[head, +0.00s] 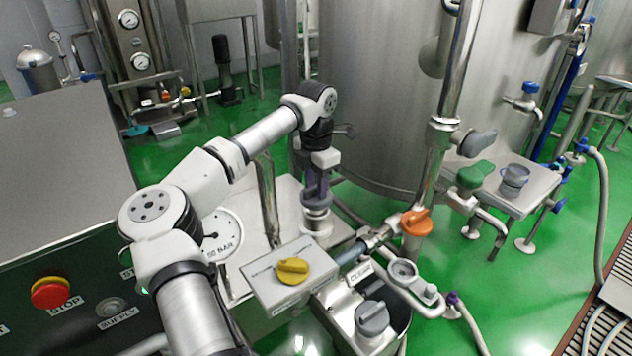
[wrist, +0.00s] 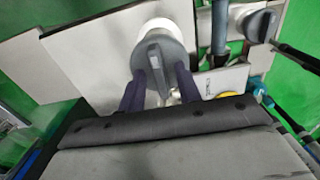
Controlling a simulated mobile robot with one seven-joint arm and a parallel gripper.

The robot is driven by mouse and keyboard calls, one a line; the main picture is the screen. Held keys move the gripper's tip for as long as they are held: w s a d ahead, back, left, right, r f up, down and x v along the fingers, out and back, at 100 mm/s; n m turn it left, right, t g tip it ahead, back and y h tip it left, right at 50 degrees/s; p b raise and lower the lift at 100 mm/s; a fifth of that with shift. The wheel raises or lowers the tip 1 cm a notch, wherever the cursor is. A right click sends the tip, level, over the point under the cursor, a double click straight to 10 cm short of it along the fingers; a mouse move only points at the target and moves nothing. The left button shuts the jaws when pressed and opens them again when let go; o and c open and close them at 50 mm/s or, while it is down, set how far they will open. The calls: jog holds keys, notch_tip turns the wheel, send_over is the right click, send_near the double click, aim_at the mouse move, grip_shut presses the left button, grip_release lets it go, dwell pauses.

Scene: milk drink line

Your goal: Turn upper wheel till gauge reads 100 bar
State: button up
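A grey wheel (head: 316,222) with a raised grip bar stands on a white collar on the machine, below my gripper (head: 317,188). In the wrist view the wheel (wrist: 160,48) lies between the two dark purple fingers of my gripper (wrist: 160,90). The fingers are spread on either side of the grip bar, with small gaps seeming to show; contact is hard to judge. A white dial gauge marked BAR (head: 226,242) is at the left of the wheel. My arm hides much of its face, so its reading cannot be made out.
A yellow knob (head: 292,268) on a grey box, an orange handle (head: 416,222) and a lower grey knob (head: 372,317) are close by. A red stop button (head: 50,292) is on the dark panel at left. A steel tank (head: 375,90) and vertical pipe (head: 455,70) stand behind.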

grip_shut()
jog(key=shift+m, duration=0.4)
jog(key=m, duration=0.3)
jog(key=shift+m+p, duration=0.3)
jog(key=shift+p, duration=0.1)
jog(key=m, duration=0.4)
jog(key=shift+p, duration=0.3)
jog(key=shift+m, duration=0.3)
grip_release()
